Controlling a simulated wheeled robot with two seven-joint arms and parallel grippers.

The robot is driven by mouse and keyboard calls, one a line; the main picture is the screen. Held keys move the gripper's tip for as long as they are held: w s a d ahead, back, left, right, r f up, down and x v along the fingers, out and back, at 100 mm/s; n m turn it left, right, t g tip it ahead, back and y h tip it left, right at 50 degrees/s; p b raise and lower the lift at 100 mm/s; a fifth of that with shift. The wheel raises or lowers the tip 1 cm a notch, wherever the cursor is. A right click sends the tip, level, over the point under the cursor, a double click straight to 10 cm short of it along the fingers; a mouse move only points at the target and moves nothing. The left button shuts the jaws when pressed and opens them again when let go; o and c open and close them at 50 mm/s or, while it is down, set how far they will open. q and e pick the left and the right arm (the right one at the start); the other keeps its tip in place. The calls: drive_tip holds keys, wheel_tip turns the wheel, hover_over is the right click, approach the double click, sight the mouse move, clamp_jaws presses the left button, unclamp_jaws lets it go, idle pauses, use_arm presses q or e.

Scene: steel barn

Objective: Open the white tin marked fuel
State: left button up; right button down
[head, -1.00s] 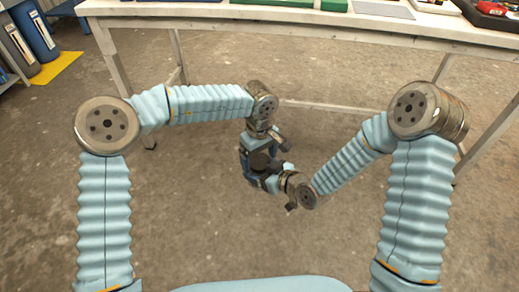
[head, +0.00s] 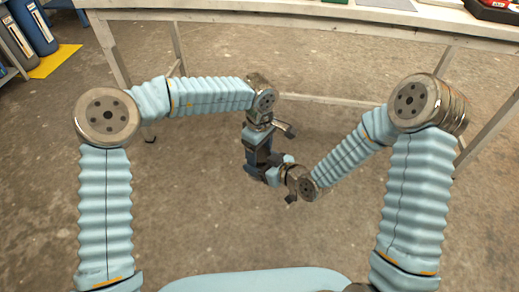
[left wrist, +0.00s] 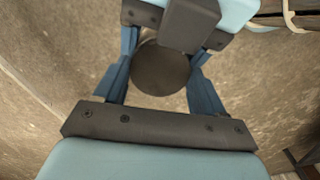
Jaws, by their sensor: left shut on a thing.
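A dark, round, flat-faced thing (left wrist: 160,68) sits between the blue fingers of my left gripper (left wrist: 162,75) in the left wrist view. My left gripper is shut on it. No white side and no fuel marking shows, so I cannot tell which part of the tin this is. In the head view my left gripper (head: 257,160) points down above the floor, and the held thing is hidden there. My right gripper (head: 272,174) comes in from the right, close against the left one. Its dark body (left wrist: 190,25) overlaps the round face's upper edge; its fingertips are hidden.
A pale workbench (head: 330,20) with several items on its top stands ahead. The concrete floor (head: 200,220) below my arms is clear.

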use_arm(q)
drive_tip(key=o, duration=1.2)
drive_tip(key=shift+c, duration=0.2)
drive_tip(key=shift+r, duration=0.1)
